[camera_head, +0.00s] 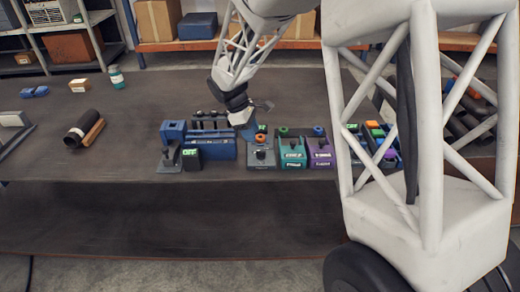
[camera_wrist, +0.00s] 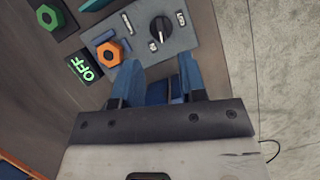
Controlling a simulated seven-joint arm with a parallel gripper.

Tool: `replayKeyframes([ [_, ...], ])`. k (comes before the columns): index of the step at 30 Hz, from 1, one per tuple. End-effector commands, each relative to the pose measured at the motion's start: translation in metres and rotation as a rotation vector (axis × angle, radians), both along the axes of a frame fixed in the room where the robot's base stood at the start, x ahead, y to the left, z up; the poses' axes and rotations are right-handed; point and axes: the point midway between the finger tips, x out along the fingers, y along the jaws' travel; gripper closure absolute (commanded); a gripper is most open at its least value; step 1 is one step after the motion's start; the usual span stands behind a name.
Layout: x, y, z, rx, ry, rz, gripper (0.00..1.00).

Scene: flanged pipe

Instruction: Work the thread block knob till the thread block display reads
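My gripper (camera_wrist: 160,74) is open, its two blue fingers apart, over the grey panel in the wrist view. Ahead of the fingers, a black round knob with a white pointer line (camera_wrist: 160,29) sits on a grey plate (camera_wrist: 182,43) with small labels I cannot read. A blue part shows between the fingers; I cannot tell what it belongs to. In the head view my gripper (camera_head: 241,116) is above the row of blocks, its fingertips partly hidden. Teal (camera_head: 292,153) and purple (camera_head: 321,154) blocks carry lit displays. I cannot tell which one is the thread block.
An orange hexagonal knob (camera_wrist: 109,53), a green one (camera_wrist: 50,17) and a display reading OFF (camera_wrist: 83,68) are close by. A blue rack (camera_head: 212,147) stands left of my gripper. A dark cylinder (camera_head: 82,130) lies farther left. The table's front left is clear.

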Motion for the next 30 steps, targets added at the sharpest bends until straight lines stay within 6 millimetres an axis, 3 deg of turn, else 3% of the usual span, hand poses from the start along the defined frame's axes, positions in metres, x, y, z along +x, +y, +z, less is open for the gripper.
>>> replayKeyframes([
  [8,-0.001,-0.004,-0.009,0.0,0.0,0.0,0.62],
  [21,-0.006,-0.022,-0.054,-0.001,0.002,-0.002,0.62],
  [30,-0.008,-0.029,-0.071,-0.001,0.0,0.0,0.62],
])
